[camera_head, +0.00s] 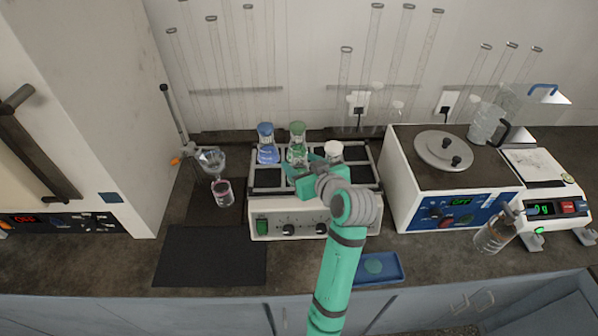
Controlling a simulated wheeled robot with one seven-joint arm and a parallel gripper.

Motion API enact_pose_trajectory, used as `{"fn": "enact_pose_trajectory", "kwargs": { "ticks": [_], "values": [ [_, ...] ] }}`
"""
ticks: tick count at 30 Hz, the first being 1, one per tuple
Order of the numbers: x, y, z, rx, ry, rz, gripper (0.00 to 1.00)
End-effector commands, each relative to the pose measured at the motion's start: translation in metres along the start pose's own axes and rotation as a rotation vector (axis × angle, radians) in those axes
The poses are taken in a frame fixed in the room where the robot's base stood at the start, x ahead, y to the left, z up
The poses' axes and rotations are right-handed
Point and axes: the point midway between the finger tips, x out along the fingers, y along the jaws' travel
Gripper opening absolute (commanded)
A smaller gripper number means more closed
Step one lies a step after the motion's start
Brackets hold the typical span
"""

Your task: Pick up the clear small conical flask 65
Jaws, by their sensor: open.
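My gripper (301,170) is teal and is over the shaker platform (268,180), close to the front of the green-tinted conical flask (297,133). Its fingers are small in view; they look apart, with nothing clearly held between them. A blue-tinted conical flask (266,143) stands to the left of the green one. A white-topped vessel (333,149) stands to the right, its lower part hidden by my gripper and wrist. I cannot tell whether it is the clear small conical flask, and no label 65 is readable. Whether my gripper touches the green flask is unclear.
A funnel on a stand (211,159) and a beaker with dark red contents (222,192) are at left. A blue tray (380,269) lies in front. The dark mat (211,256) is bare.

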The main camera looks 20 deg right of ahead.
Motion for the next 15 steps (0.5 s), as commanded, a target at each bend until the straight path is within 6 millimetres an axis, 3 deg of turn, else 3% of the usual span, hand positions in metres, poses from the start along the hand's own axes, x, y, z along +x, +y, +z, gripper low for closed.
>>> {"fn": "enact_pose_trajectory", "kwargs": {
  "ticks": [3,11,15],
  "values": [
    [0.0094,-0.0001,0.0004,0.0,-0.001,0.0,0.54],
    [0.0111,0.0003,0.0003,0.0,0.0,0.001,0.54],
    [0.011,0.0002,0.0003,0.0,0.0,0.001,0.21]
  ]
}}
